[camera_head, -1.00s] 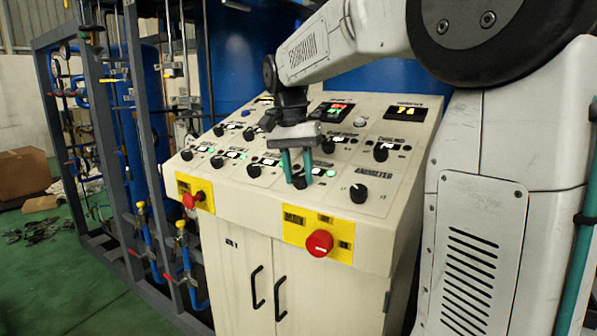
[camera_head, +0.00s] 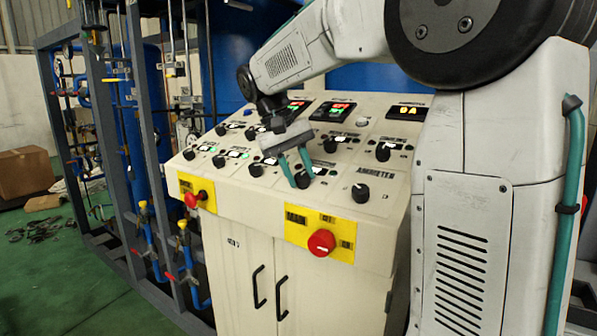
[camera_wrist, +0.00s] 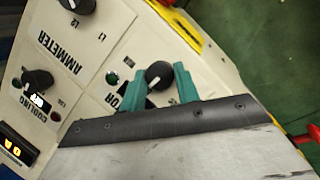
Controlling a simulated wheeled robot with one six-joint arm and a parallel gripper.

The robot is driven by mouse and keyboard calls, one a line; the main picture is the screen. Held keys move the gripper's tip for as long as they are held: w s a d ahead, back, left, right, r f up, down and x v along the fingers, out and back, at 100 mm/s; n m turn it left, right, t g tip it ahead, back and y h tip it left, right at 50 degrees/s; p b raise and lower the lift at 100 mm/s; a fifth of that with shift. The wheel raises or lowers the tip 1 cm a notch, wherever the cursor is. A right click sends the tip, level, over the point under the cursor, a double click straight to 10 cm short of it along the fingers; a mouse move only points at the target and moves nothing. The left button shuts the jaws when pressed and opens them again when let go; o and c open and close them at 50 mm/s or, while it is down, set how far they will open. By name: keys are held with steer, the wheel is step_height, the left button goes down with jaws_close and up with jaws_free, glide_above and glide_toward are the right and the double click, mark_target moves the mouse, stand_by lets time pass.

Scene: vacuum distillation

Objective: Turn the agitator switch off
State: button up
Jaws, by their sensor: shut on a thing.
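The agitator switch is a black rotary knob (camera_wrist: 158,72) on the sloping panel, with a partly covered label ending in "TOR" beside it in the wrist view. It also shows low on the panel (camera_head: 302,181) in the head view. My gripper (camera_head: 297,174) has its two teal fingers on either side of this knob and is shut on it. In the wrist view, my gripper (camera_wrist: 157,84) hides part of the label. A green lamp (camera_wrist: 112,78) near the knob looks dark.
The ammeter knob (camera_head: 360,193) is close on the right; the cooling knob (camera_wrist: 38,79) is farther up. A red emergency button (camera_head: 321,243) on a yellow plate projects below. Other knobs (camera_head: 255,169) stand to the left. The ammeter display (camera_head: 408,112) reads 0A.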

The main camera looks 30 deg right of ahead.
stand_by(0.5)
steer(key=o, duration=1)
steer(key=shift+c, duration=0.2)
steer(key=shift+r, duration=0.1)
steer(key=v, duration=0.7)
steer(key=shift+a+r, duration=0.2)
steer(key=shift+r, duration=0.05)
steer(key=s+a+f+n+t+y, duration=0.1)
steer(key=s+a+f, duration=0.1)
steer(key=s+f, duration=0.4)
steer(key=s+a+f+n+t+y, duration=0.1)
steer(key=s+a+f, duration=0.2)
steer(key=s, duration=0.9)
steer(key=s+a+f+n+t+y, duration=0.1)
steer(key=s+a+f+t, duration=0.1)
steer(key=s+f, duration=0.7)
steer(key=shift+a, duration=0.75)
